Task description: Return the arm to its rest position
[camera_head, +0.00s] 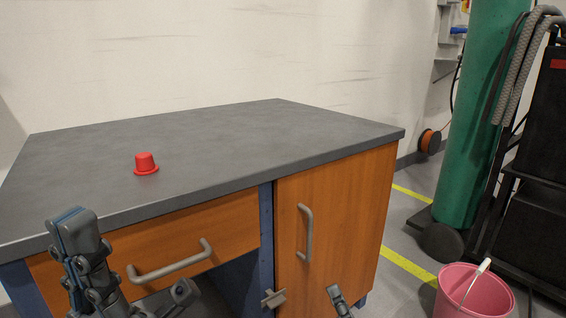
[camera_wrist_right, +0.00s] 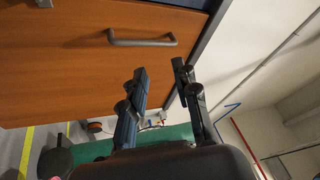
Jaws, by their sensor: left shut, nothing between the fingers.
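My left gripper (camera_head: 75,232) stands in front of the workbench at the lower left of the head view. Its fingers point up and are shut, with nothing held. My right gripper shows only as a fingertip (camera_head: 336,293) at the bottom edge of the head view, in front of the cabinet door. In the right wrist view, my right gripper (camera_wrist_right: 160,75) has its two fingers apart and empty, near an orange wooden panel (camera_wrist_right: 60,75) with a grey handle (camera_wrist_right: 142,42). The rest of both arms is mostly out of view.
The grey-topped workbench (camera_head: 225,140) bears a red, flanged cap-like object (camera_head: 146,163). Below are a drawer with a handle (camera_head: 170,263) and a door with a handle (camera_head: 305,231). A pink bucket (camera_head: 472,292) and a green cylinder (camera_head: 477,130) stand at the right.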

